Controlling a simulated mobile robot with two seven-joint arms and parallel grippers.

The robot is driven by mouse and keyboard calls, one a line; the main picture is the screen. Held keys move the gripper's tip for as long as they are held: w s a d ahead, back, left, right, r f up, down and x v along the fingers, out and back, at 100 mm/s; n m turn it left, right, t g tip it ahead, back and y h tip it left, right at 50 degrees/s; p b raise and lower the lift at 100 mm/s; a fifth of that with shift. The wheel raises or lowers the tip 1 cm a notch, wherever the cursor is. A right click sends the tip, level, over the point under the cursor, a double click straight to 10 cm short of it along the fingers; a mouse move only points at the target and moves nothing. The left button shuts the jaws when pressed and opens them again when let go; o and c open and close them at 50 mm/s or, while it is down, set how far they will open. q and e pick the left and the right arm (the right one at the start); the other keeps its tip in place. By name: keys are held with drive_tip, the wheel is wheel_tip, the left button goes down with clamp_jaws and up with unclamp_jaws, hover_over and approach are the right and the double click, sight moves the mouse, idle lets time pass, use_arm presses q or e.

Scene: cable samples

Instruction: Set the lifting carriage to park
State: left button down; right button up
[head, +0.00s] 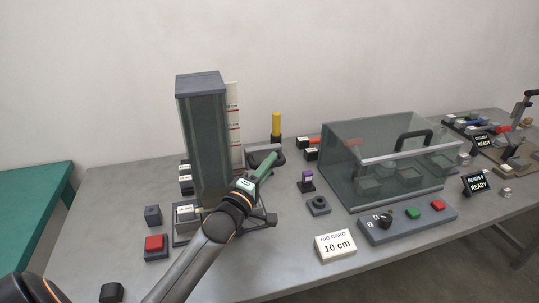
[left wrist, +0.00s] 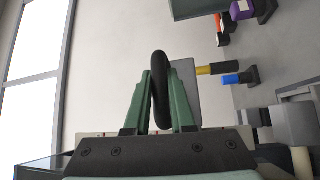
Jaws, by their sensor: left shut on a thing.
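A tall tower with glassy sides (head: 203,145) and a dark cap stands on the left half of the table. A pale scale strip (head: 235,125) with red marks runs up its right side. I cannot pick out the lifting carriage for sure. My left gripper (head: 271,163) reaches past the tower's lower right side. In the left wrist view its green fingers (left wrist: 161,95) are shut on a black ring-like handle (left wrist: 160,65), seen nearly edge-on. In the head view the fingers and arm hide much of that part. My right gripper is not in view.
A yellow post (head: 276,124) stands behind the gripper. A purple-topped piece (head: 306,182) and a glass case (head: 385,165) stand to its right. A red button box (head: 155,245) is at front left. A card reading 10 cm (head: 336,245) stands in front.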

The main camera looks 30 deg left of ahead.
use_arm(q)
wheel_tip(320, 180, down, 5)
drive_tip(key=shift+f+b, duration=0.1)
drive_tip(key=shift+b, duration=0.45)
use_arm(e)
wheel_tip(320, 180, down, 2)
use_arm(q)
drive_tip(key=c, duration=0.8)
unclamp_jaws()
drive_tip(key=shift+o, duration=0.2)
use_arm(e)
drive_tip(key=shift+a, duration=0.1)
use_arm(q)
drive_tip(key=s+f, duration=0.1)
drive_tip(key=s, duration=1.1)
drive_tip(key=shift+s+d+f, duration=0.15)
drive_tip(key=shift+s+d, duration=0.1)
drive_tip(key=shift+d, duration=0.15)
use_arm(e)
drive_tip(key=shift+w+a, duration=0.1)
